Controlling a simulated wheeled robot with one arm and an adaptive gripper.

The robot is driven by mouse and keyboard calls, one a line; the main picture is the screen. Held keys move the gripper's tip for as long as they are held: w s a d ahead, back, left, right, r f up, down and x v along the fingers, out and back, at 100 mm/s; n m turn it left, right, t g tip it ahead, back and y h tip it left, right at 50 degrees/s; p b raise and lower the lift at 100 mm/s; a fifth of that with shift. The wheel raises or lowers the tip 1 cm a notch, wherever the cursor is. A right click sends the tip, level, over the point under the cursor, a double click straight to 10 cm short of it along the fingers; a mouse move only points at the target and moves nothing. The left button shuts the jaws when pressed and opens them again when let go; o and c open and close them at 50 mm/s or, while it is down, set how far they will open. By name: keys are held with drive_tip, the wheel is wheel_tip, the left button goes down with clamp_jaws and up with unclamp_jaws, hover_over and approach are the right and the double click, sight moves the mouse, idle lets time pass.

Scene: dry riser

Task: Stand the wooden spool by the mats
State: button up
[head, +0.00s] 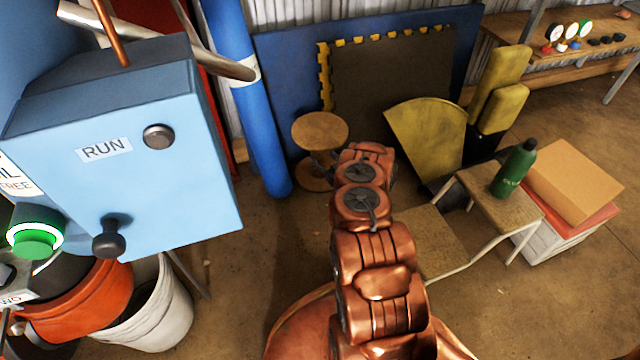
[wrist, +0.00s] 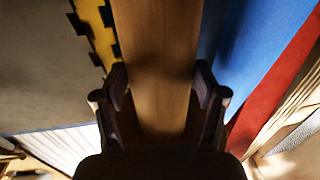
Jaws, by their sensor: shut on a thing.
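The wooden spool (head: 320,130) is upright in the head view, with a round top disc and a lower disc, just in front of the mats. I cannot tell whether its lower disc touches the floor. A dark mat with a yellow toothed edge (head: 385,85) and a blue mat (head: 285,75) lean on the wall behind it. My gripper (wrist: 160,95) is shut on the spool's wooden core (wrist: 158,45) in the wrist view, one finger on each side. In the head view my arm hides most of the gripper.
A blue pipe (head: 245,100) stands left of the spool. A yellow curved panel (head: 430,135) is to the right, near a small table (head: 505,205) with a green bottle (head: 515,168). A blue control box (head: 120,150) and buckets (head: 150,310) are at left.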

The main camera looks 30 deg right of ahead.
sight(323, 176)
drive_tip(key=f, duration=0.1)
drive_tip(key=f+b, duration=0.1)
drive_tip(key=f, duration=0.2)
drive_tip(key=shift+w+a+f+b, duration=0.1)
drive_tip(key=shift+a+f+b, duration=0.15)
drive_tip(key=shift+f+b, duration=0.15)
drive_tip(key=shift+d+f+b, duration=0.1)
drive_tip(key=shift+f+b, duration=0.85)
drive_tip(key=shift+f, duration=1.35)
drive_tip(key=o, duration=1.8)
